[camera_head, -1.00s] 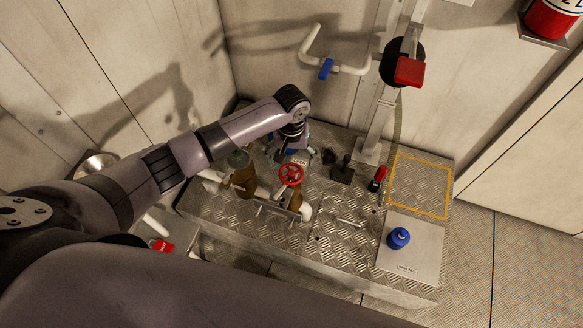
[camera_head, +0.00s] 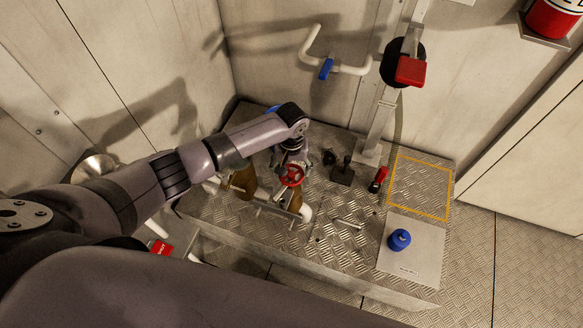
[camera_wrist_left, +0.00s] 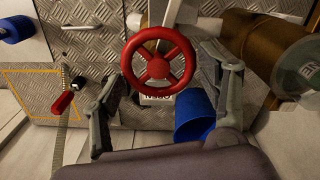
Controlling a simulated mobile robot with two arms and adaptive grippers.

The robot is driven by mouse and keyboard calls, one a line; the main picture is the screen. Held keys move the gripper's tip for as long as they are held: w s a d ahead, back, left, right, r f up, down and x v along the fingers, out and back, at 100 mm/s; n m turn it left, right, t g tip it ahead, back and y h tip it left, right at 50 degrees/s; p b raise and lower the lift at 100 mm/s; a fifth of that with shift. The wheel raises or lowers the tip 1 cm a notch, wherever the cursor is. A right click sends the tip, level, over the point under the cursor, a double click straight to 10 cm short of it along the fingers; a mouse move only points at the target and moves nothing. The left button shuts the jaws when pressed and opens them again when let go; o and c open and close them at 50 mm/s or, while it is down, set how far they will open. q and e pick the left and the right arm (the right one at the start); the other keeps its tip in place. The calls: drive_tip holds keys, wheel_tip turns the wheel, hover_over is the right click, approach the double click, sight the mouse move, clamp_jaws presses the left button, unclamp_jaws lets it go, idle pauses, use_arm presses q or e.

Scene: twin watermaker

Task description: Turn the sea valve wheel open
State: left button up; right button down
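The red sea valve wheel (camera_head: 293,177) sits on the pipework on the metal plinth, a spoked wheel on a brass body (camera_head: 296,200). My left gripper (camera_head: 288,163) is at the wheel, just behind it in the head view. In the left wrist view the wheel (camera_wrist_left: 158,60) shows whole, between two spread fingers (camera_wrist_left: 165,72), one to each side. The fingers are open; I cannot tell whether either touches the rim. A white label, partly hidden by the wheel, seems to read OPEN (camera_wrist_left: 158,98). My right gripper is not in view.
A brass cylinder (camera_wrist_left: 262,48) and a blue cylindrical part (camera_wrist_left: 194,115) lie close to the right finger. A black lever (camera_head: 342,172) and a red-handled part (camera_head: 378,179) stand right of the wheel. The yellow-outlined area (camera_head: 420,187) is clear.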

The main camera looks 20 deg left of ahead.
use_arm(q)
drive_tip(key=c, duration=1.2)
